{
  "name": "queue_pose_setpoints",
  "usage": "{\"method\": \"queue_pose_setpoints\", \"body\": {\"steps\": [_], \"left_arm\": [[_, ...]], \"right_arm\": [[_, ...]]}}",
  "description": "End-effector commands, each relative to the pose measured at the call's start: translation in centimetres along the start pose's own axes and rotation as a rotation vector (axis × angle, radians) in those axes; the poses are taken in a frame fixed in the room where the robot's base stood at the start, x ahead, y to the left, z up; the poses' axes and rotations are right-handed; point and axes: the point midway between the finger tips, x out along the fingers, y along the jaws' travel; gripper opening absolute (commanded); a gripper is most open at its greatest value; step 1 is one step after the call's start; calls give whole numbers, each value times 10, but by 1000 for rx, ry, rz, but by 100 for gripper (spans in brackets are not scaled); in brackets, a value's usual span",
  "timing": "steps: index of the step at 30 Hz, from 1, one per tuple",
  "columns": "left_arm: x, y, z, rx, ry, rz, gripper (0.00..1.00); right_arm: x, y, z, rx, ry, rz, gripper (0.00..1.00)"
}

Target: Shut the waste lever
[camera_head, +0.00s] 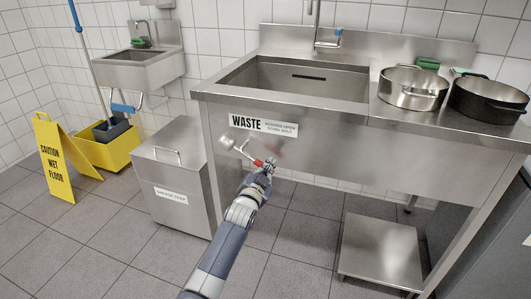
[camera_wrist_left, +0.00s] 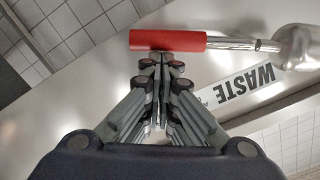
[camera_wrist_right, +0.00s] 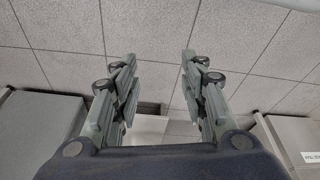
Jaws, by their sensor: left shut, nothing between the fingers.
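The waste lever has a red grip and a metal rod. In the head view its red grip (camera_head: 258,162) is just at my left gripper's tip, below the WASTE label (camera_head: 262,125) on the steel sink's front. In the left wrist view the red grip (camera_wrist_left: 167,41) lies across, right ahead of my left gripper (camera_wrist_left: 163,62). The fingers are shut with nothing between them, close to or touching the grip; I cannot tell which. The rod runs to a round metal fitting (camera_wrist_left: 297,46). My right gripper (camera_wrist_right: 150,70) is open and empty, with tiles beyond it.
A lidded steel grease trap (camera_head: 178,170) stands on the floor left of the sink. Two pots (camera_head: 412,88) stand on the counter's right. A low steel platform (camera_head: 381,250) is under the sink. A yellow wet-floor sign (camera_head: 54,160) stands far left.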

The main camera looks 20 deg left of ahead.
Motion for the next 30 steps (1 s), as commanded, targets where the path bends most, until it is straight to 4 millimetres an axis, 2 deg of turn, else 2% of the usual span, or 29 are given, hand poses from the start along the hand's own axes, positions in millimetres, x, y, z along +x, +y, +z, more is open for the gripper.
{"method": "queue_pose_setpoints", "body": {"steps": [1,5,14,16,23,30], "left_arm": [[0,4,9,48,-3,-1,0],[1,7,22,173,-2,-8,0],[3,9,53,451,-1,-23,0],[3,8,60,511,-2,-26,0],[4,3,76,673,-2,-35,0],[4,-2,87,801,0,-41,0]], "right_arm": [[-5,1,-1,1,5,1,40],[-27,2,-6,2,17,4,40],[-96,4,-7,6,50,10,40],[-86,4,-5,6,43,10,40],[-74,4,-2,6,44,10,40],[-73,-2,-60,-3,288,-1,40]]}}
